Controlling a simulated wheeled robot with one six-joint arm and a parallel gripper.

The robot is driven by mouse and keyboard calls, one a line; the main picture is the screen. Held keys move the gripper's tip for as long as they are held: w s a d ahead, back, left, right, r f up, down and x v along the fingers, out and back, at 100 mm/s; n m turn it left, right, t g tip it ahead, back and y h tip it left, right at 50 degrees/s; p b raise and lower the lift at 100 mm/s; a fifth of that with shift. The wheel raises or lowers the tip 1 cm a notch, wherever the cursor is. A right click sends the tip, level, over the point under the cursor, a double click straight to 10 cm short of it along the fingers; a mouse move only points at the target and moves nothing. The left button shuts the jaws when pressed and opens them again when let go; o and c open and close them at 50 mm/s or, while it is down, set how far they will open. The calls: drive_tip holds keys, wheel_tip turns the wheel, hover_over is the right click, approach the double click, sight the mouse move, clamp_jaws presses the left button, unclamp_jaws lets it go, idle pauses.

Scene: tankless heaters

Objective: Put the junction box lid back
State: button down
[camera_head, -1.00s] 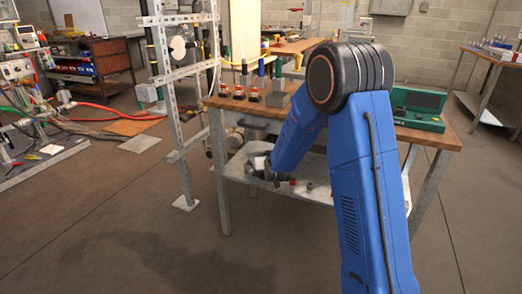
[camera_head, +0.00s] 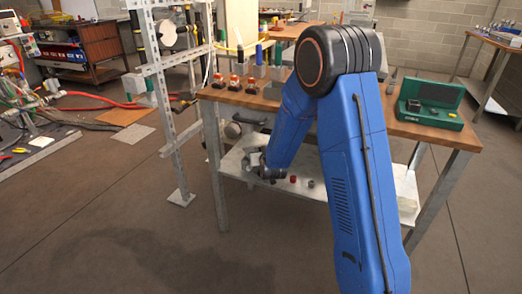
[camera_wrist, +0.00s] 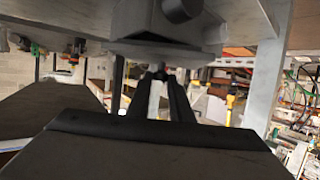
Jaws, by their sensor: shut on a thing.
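My gripper (camera_head: 264,168) is low beside the left end of the workbench, near its lower shelf, in the head view. In the wrist view the two dark fingers (camera_wrist: 160,78) come close together at the tips, against a grey piece that I take to be the junction box lid (camera_wrist: 168,50). Its edges are hard to make out and it hides what lies behind it. In the head view a small pale grey shape shows at the gripper, too small to tell apart. I cannot make out the open junction box for certain in either view.
The lower shelf (camera_head: 312,186) holds small loose parts. A metal strut frame (camera_head: 160,95) stands left of the bench. The front floor is clear.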

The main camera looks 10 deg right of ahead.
drive_tip(key=shift+f, duration=0.15)
drive_tip(key=c, duration=1.6)
unclamp_jaws()
